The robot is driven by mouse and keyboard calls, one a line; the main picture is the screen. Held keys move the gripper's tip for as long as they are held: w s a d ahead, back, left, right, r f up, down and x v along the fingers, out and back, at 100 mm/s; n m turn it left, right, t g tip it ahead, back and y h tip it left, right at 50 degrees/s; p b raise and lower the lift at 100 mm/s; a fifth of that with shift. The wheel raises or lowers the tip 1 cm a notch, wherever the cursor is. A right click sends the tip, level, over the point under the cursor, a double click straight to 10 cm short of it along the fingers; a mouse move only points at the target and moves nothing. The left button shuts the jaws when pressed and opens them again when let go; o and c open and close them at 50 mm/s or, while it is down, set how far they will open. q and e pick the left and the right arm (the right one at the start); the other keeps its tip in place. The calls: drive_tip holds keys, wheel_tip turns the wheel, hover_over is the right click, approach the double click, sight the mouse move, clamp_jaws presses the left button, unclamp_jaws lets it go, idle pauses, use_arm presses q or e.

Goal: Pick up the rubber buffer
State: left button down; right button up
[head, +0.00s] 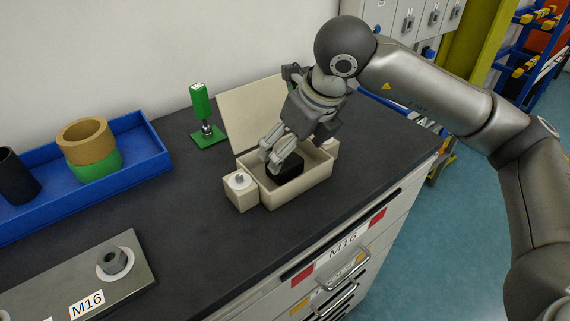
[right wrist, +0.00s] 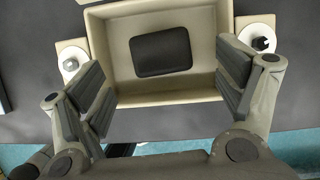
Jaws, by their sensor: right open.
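The rubber buffer, a black rounded block (head: 286,168), lies inside a cream open box (head: 300,193) on the dark worktop. In the right wrist view the buffer (right wrist: 161,52) rests on the floor of the box (right wrist: 150,99), apart from its front and side walls. My right gripper (head: 281,153) is over the box in the head view, partly covering the buffer. In the right wrist view the right gripper (right wrist: 165,95) is open, with its fingers spread to either side of the box and nothing between the pads. My left gripper is not in view.
The box's raised lid (head: 252,112) stands behind it, and a bolted side block (head: 240,190) sits at its left. A green device (head: 202,108) stands behind. A blue tray (head: 140,142) with rings and a plate labelled M16 (head: 125,268) are left. The front worktop is clear.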

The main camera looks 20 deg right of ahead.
sight(287, 161)
drive_tip(key=p+x, duration=0.2)
drive_tip(key=x, duration=0.2)
drive_tip(key=shift+w+f, duration=0.1)
drive_tip(key=shift+w, duration=0.05)
drive_tip(key=shift+w+a+f, duration=0.1)
drive_tip(key=shift+w+f, duration=0.15)
drive_tip(key=shift+f, duration=0.35)
drive_tip(key=c, duration=1.2)
drive_tip(key=shift+r, duration=0.15)
drive_tip(key=shift+r, duration=0.3)
wheel_tip(287, 161, up, 2)
drive_tip(key=shift+r+b, duration=0.1)
drive_tip(key=shift+b, duration=0.25)
drive_tip(key=s+a+r+b, duration=0.2)
drive_tip(key=s+r+b, duration=0.2)
drive_tip(key=s+r, duration=0.6)
drive_tip(key=s, duration=0.3)
drive_tip(key=shift+s+a, duration=0.4)
